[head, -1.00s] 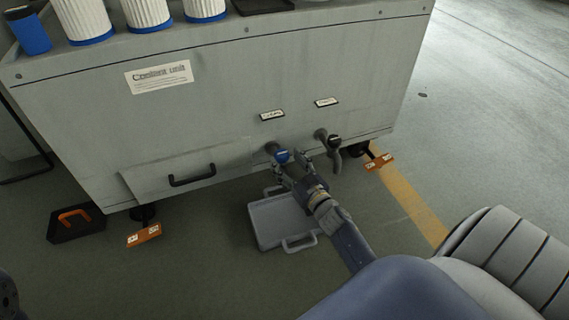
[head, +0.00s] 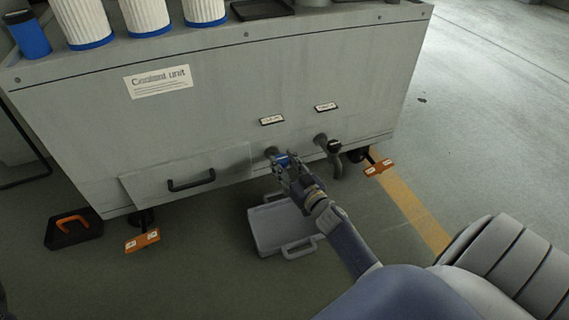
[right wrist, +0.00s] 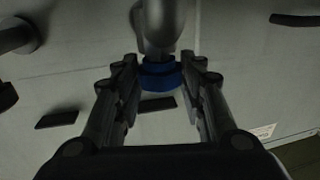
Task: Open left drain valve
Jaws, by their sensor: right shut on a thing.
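The left drain valve, a short grey pipe with a blue knob (head: 282,159), sticks out of the low front of the grey unit (head: 215,120). My right gripper (head: 286,166) is at this valve, shut on the blue knob. In the right wrist view the blue knob (right wrist: 161,75) sits between the two fingers (right wrist: 160,80), with the grey pipe (right wrist: 160,25) beyond it. The right valve (head: 330,146) has a black knob and a downturned spout, and stands free beside my gripper. My left gripper is not in view.
A grey tray with a handle (head: 268,230) lies on the floor under the valves. A drawer with a black handle (head: 191,181) is to the left. Orange foot plates (head: 142,240) and a black-and-orange item (head: 66,232) are on the floor. Filters (head: 148,14) stand on top.

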